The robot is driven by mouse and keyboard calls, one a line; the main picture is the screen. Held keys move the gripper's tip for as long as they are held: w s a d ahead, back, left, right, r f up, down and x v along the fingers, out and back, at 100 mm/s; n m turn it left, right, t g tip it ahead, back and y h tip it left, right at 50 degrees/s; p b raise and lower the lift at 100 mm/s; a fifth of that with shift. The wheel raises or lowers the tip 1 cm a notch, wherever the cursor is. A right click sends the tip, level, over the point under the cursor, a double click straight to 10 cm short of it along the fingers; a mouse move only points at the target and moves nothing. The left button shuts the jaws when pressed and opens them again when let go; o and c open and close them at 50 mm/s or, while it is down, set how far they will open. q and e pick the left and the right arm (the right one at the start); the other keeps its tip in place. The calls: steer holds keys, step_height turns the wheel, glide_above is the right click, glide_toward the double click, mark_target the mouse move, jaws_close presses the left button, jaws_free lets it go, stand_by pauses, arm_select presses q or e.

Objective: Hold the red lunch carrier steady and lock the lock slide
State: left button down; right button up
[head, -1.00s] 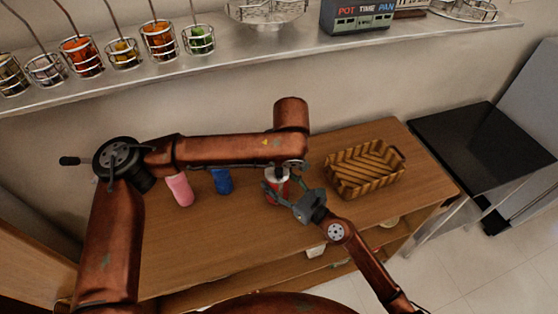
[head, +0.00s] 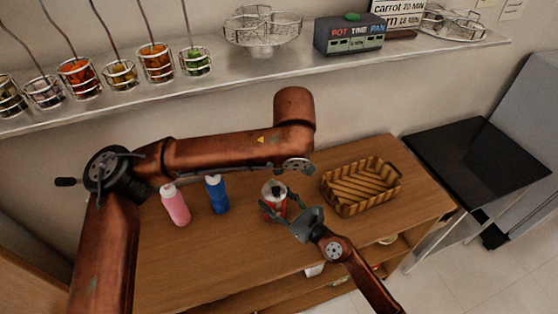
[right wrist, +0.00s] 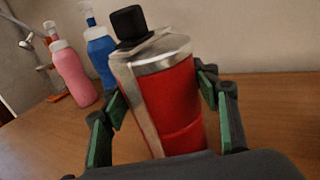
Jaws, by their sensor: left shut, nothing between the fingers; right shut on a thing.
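The red lunch carrier (head: 268,209) stands upright on the wooden table, with a silver metal top. In the right wrist view it (right wrist: 175,105) shows a red body, a metal strip down its side and a black block (right wrist: 128,25) on top. I cannot tell the lock slide's position. My right gripper (head: 286,208) is shut around the carrier's body; its green-padded fingers (right wrist: 165,108) lie on both sides.
A pink bottle (head: 175,207) and a blue bottle (head: 218,195) stand left of the carrier. A wicker basket (head: 358,207) sits to its right. A shelf (head: 120,105) with several wire cups runs along the wall. The table's front is clear.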

steer(key=o, duration=1.8)
